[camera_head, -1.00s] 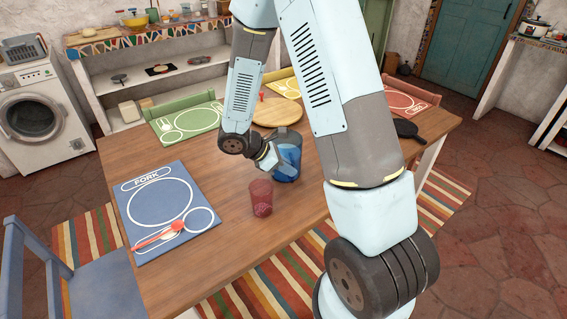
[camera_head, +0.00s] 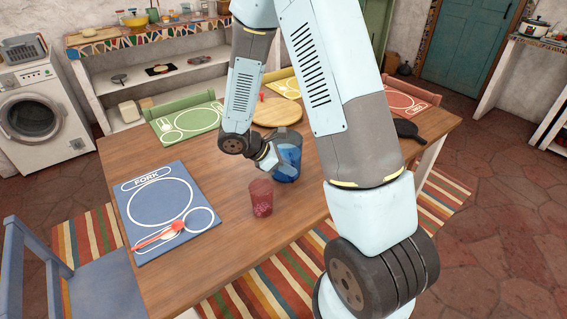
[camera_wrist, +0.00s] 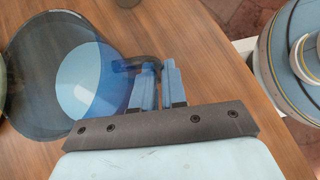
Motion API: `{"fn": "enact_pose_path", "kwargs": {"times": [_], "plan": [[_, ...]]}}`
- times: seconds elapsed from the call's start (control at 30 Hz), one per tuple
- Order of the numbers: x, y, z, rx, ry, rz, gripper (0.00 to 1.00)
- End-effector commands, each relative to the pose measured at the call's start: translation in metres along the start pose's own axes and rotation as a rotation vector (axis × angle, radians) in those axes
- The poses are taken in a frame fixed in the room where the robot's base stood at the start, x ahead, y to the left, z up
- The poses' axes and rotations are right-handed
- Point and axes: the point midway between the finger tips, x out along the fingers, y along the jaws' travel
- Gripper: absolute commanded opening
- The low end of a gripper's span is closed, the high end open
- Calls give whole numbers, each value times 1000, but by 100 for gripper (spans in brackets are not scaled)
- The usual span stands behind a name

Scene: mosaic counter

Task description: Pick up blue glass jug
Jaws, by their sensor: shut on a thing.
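The blue glass jug (camera_head: 287,162) stands upright on the wooden table, right of my gripper (camera_head: 266,160) in the head view. In the wrist view the jug (camera_wrist: 95,82) shows from above, with a wide dark rim and a pale blue inside. Its dark handle reaches to the two blue fingers of my gripper (camera_wrist: 157,82). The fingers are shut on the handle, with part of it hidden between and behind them. In the head view my arm and gripper hide part of the jug. I cannot tell any gap between jug and table.
A red glass (camera_head: 261,198) stands close in front of the jug. A round wooden board (camera_head: 277,117) lies behind it, and a black pan (camera_head: 408,130) lies to the right. A blue placemat (camera_head: 165,205) with red cutlery is at the left. Bare table (camera_head: 225,215) lies between placemat and glass.

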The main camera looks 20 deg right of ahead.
Motion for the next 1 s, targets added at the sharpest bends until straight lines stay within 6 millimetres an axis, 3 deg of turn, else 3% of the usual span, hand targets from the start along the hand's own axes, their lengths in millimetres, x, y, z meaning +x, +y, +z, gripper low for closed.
{"fn": "enact_pose_path", "kwargs": {"times": [0.33,0.57,0.67,1.0], "plan": [[-1,0,2,2,-1,0,0],[-13,1,14,5,-1,2,0],[-23,1,24,5,0,2,0],[-82,-34,40,4,0,4,0]]}}
